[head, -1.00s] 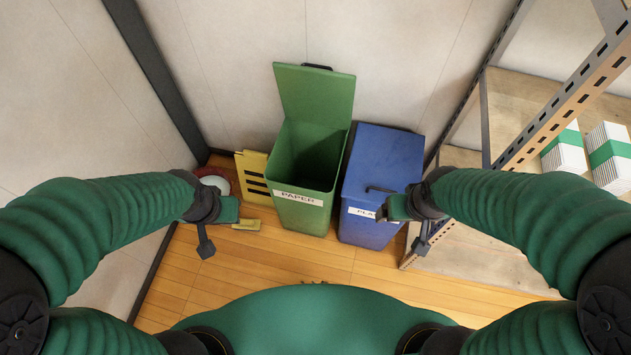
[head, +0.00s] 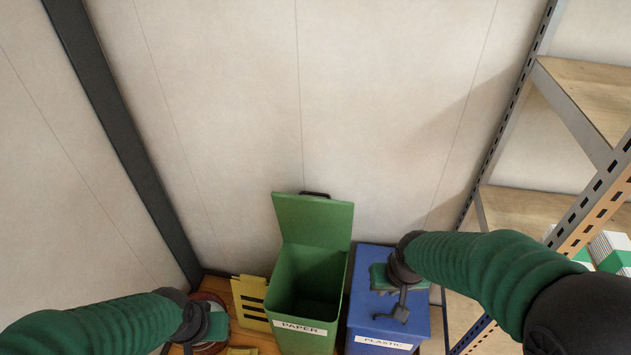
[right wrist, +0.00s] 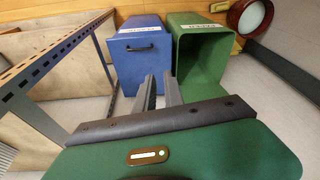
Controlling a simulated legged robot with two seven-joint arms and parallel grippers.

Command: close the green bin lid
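The green bin (head: 275,303), labelled PAPER, stands by the wall. Its lid (head: 313,218) is up, leaning back near the wall, and the bin's inside shows.
The blue bin (head: 362,303), labelled PLASTIC, stands shut right of the green bin. A yellow slotted thing (head: 252,306) and a round red-rimmed thing (right wrist: 250,16) are left of the green bin. A metal shelf (head: 590,206) bounds the right side. The wall above the lid is clear.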

